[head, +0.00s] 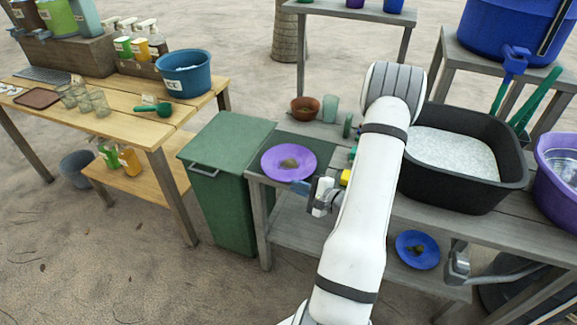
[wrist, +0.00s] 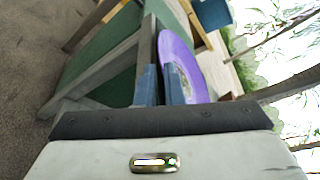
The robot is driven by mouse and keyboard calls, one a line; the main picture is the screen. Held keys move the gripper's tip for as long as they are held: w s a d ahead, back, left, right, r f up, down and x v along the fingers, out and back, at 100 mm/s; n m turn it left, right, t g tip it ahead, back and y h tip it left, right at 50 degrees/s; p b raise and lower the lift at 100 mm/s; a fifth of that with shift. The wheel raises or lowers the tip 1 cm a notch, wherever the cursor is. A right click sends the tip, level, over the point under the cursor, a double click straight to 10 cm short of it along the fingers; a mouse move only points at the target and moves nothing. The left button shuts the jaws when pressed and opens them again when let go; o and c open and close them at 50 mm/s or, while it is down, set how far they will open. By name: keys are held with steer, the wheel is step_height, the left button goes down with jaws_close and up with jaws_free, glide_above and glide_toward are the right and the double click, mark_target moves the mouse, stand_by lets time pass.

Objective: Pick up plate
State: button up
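The purple plate (head: 289,163) lies at the left end of the grey work table, with a small brown lump at its centre. My gripper (head: 303,188) is at the plate's near right rim, reaching in from the front of the table. In the wrist view its two blue fingers (wrist: 160,85) stand close together with a narrow dark gap between them. The purple plate (wrist: 183,62) shows edge-on there, partly behind the right finger. Whether the rim is between the fingers and gripped is hidden.
A brown bowl (head: 305,108) and a green cup (head: 330,108) stand behind the plate. A black tub (head: 470,190) of pale grains is right of my arm. A blue plate (head: 418,250) lies on the lower shelf. A green bin (head: 225,150) stands close on the left.

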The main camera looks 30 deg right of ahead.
mark_target(285, 181)
steer(key=x, duration=0.4)
steer(key=shift+w+a, duration=0.1)
steer(key=shift+w, duration=0.15)
jaws_close()
stand_by(1.4)
